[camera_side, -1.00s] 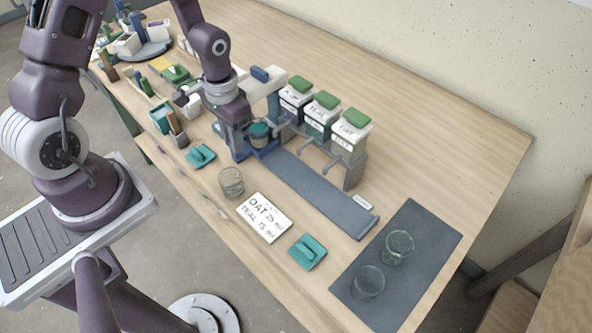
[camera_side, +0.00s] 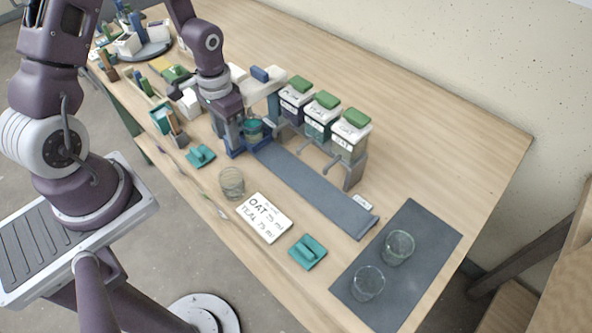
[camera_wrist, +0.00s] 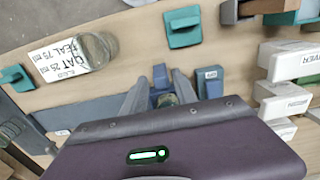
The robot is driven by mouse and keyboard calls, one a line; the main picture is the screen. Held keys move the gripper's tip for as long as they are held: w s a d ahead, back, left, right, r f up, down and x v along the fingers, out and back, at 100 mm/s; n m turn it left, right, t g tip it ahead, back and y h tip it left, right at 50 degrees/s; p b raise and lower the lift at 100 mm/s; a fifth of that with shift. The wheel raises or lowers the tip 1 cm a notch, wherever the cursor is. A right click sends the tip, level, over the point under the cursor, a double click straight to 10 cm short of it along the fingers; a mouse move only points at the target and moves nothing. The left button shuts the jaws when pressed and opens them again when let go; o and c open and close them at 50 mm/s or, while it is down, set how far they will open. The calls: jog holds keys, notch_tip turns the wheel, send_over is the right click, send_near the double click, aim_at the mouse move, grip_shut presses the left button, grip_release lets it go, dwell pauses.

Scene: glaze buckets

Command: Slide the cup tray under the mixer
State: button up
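The blue cup tray (camera_side: 236,153) sits at the far left end of the dark rail (camera_side: 315,188), below the mixer (camera_side: 262,88). A cup with teal glaze (camera_side: 253,131) stands on it. My gripper (camera_side: 232,138) is down at the tray. In the wrist view, my fingertips (camera_wrist: 160,73) lie on either side of the tray's blue upright handle (camera_wrist: 161,78) and appear closed on it. The cup is largely hidden behind my gripper's body there. I cannot tell whether the tray is at the end of its travel.
Three green-lidded dispensers (camera_side: 322,113) stand along the rail's far side. An empty glass (camera_side: 231,182), a recipe card (camera_side: 264,217) and teal lids (camera_side: 307,251) lie on the near side. Two glasses (camera_side: 398,246) stand on a dark mat (camera_side: 420,225). Boxes and tools crowd the left.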

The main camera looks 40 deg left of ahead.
notch_tip(320, 180, up, 7)
dwell(0.3)
jog(key=s+d+r+t+y, duration=0.1)
jog(key=s+d+r, duration=0.1)
jog(key=r, duration=0.5)
jog(key=s+d+r+t, duration=0.2)
jog(key=r, duration=0.5)
jog(key=s+d+r+t, duration=0.1)
jog(key=s+d+r, duration=0.1)
jog(key=s, duration=0.3)
jog(key=s+d+r+t+h, duration=0.1)
jog(key=s+d+r, duration=0.2)
jog(key=s+r, duration=0.1)
jog(key=shift+s+d+r+t, duration=0.2)
jog(key=shift+s+r+t, duration=0.1)
jog(key=shift+s, duration=0.25)
jog(key=shift+c, duration=0.3)
